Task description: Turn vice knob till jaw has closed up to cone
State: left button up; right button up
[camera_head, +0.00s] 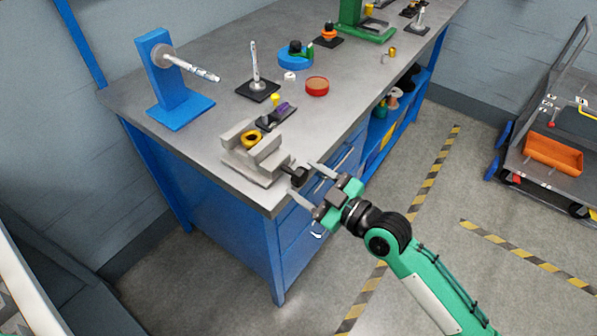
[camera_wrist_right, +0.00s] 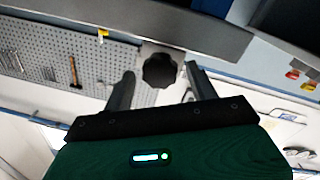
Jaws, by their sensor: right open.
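The grey vice (camera_head: 262,172) sits at the near corner of the workbench. The dark vice knob (camera_head: 298,177) sticks out toward the bench's front edge. My right gripper (camera_head: 303,177) is open, with a finger to each side of the knob. In the right wrist view the black lobed knob (camera_wrist_right: 160,70) appears between the open fingertips (camera_wrist_right: 159,74), with gaps on both sides. My left gripper is out of view.
The steel bench top (camera_head: 215,110) also holds a blue stand (camera_head: 170,85), a black-based spindle (camera_head: 257,88), a red round part (camera_head: 317,86) and a green fixture (camera_head: 362,22). Blue drawers lie below. A cart (camera_head: 555,165) stands at the right across open floor.

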aim_at(293, 173)
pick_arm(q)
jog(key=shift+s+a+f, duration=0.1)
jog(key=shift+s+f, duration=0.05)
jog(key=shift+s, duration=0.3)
pick_arm(e)
jog(key=shift+x, duration=1.35)
jog(key=c, duration=1)
jog(key=shift+o, duration=0.2)
pick_arm(q)
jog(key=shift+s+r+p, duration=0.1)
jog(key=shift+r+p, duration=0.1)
jog(key=shift+p, duration=0.25)
pick_arm(e)
jog(key=shift+m, duration=0.3)
jog(key=shift+r, duration=0.1)
jog(key=shift+m+p, duration=0.7)
jog(key=shift+m, duration=0.1)
jog(key=shift+m+p, duration=0.3)
jog(key=shift+m, duration=0.1)
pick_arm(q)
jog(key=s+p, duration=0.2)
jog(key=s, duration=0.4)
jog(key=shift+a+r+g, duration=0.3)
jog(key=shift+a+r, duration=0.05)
pick_arm(e)
jog(key=shift+w+m, duration=0.1)
jog(key=shift+m, duration=2.1)
